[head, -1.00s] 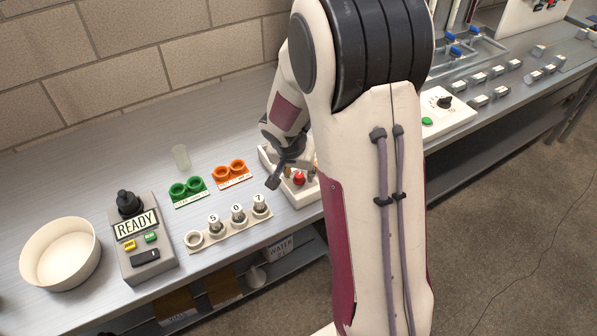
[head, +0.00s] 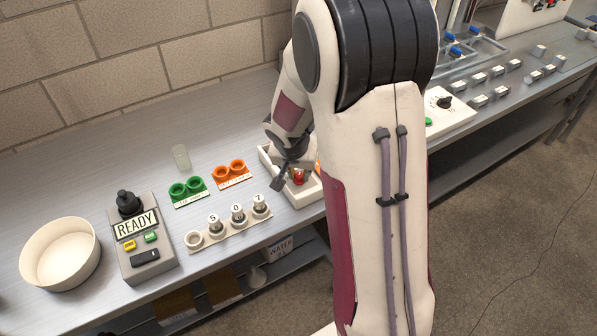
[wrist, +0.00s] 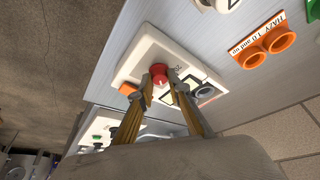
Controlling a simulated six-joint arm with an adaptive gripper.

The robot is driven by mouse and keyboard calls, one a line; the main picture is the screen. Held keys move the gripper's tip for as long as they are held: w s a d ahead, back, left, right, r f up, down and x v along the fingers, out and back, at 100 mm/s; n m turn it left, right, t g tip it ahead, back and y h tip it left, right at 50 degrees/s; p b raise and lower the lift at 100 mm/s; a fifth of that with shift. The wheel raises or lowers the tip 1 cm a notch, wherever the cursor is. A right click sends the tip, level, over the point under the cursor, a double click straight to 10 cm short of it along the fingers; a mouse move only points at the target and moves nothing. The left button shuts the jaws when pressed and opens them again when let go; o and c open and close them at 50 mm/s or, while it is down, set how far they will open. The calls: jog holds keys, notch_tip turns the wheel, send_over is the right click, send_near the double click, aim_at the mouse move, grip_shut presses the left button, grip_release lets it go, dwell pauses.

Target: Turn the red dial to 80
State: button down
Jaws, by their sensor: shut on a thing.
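The red dial (wrist: 160,71) sits on a white panel box (wrist: 147,52) in the wrist view. My gripper (wrist: 161,79) has its two fingertips closed on either side of the dial. A light pointer mark shows on the dial; the small scale figures around it are too small or covered to read. In the head view the red dial (head: 298,177) shows beside my gripper (head: 288,174), and my arm hides part of the box (head: 308,192).
An orange button (wrist: 127,89) and a dark round part (wrist: 205,91) are on the same box. Orange cups (head: 230,170), green cups (head: 187,189) and a rack of numbered caps (head: 232,233) stand left of it. A READY unit (head: 145,255) and a white bowl (head: 60,254) stand farther left.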

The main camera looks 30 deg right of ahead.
dwell(0.4)
jog(key=c, duration=1.9)
grip_release()
jog(key=shift+r, duration=0.15)
jog(key=v, duration=1.1)
jog(key=shift+s+a+r, duration=0.2)
jog(key=shift+r, duration=0.1)
